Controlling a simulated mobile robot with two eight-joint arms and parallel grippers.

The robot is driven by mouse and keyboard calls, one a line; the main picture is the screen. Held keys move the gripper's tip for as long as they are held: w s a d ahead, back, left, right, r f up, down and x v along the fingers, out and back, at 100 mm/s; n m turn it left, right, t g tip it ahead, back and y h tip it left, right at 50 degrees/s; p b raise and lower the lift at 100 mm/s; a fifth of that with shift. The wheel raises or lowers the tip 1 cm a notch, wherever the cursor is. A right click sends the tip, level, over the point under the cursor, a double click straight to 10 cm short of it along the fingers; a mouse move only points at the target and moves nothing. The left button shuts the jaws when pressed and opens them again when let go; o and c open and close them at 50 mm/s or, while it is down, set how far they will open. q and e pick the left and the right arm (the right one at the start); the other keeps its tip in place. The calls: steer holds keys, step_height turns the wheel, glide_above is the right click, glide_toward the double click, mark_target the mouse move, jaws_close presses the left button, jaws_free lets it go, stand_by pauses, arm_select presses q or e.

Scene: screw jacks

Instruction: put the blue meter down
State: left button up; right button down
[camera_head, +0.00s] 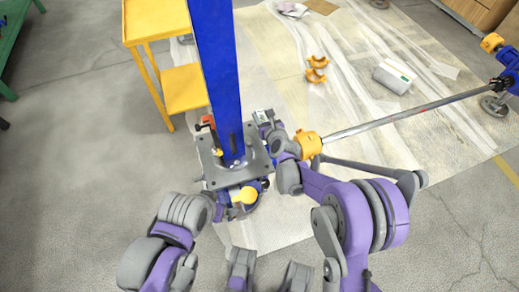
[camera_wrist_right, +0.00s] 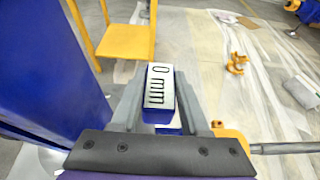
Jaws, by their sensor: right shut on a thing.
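The blue meter (camera_wrist_right: 160,88) has a white face reading "0 mm". In the right wrist view it sits between the two fingers of my right gripper (camera_wrist_right: 160,112), which is shut on it. In the head view the meter (camera_head: 262,117) shows small at the tip of my right gripper (camera_head: 267,124), just right of the blue column and above the grey base plate's right side. I cannot tell whether the meter touches anything below. My left arm (camera_head: 185,212) comes in at lower left and ends near the plate's front left; its fingers cannot be made out.
The blue column (camera_head: 217,75) rises from the grey plate (camera_head: 212,172). A yellow stand (camera_head: 183,88) is behind it. A steel bar (camera_head: 405,113) with an orange clamp (camera_head: 308,144) runs right. Orange parts (camera_head: 317,70) and a grey box (camera_head: 393,76) lie on the sheeted floor.

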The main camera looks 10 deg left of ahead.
mark_target(256, 139)
steer(key=f+b, duration=0.1)
steer(key=f, duration=0.2)
steer(key=a+f+b, duration=0.1)
steer(key=f, duration=0.3)
steer(key=a+f+b, duration=0.1)
steer(key=f, duration=0.3)
steer(key=shift+w+a+f, duration=0.1)
steer(key=shift+f, duration=0.1)
arm_select(q)
steer(key=x, duration=0.2)
steer(key=s+x, duration=0.1)
steer(key=x, duration=0.1)
steer(key=shift+w+f, duration=0.1)
steer(key=shift+f, duration=0.25)
arm_select(e)
steer(key=shift+r, duration=0.1)
steer(key=c, duration=0.7)
jaws_free()
arm_select(q)
steer(key=shift+f, duration=0.1)
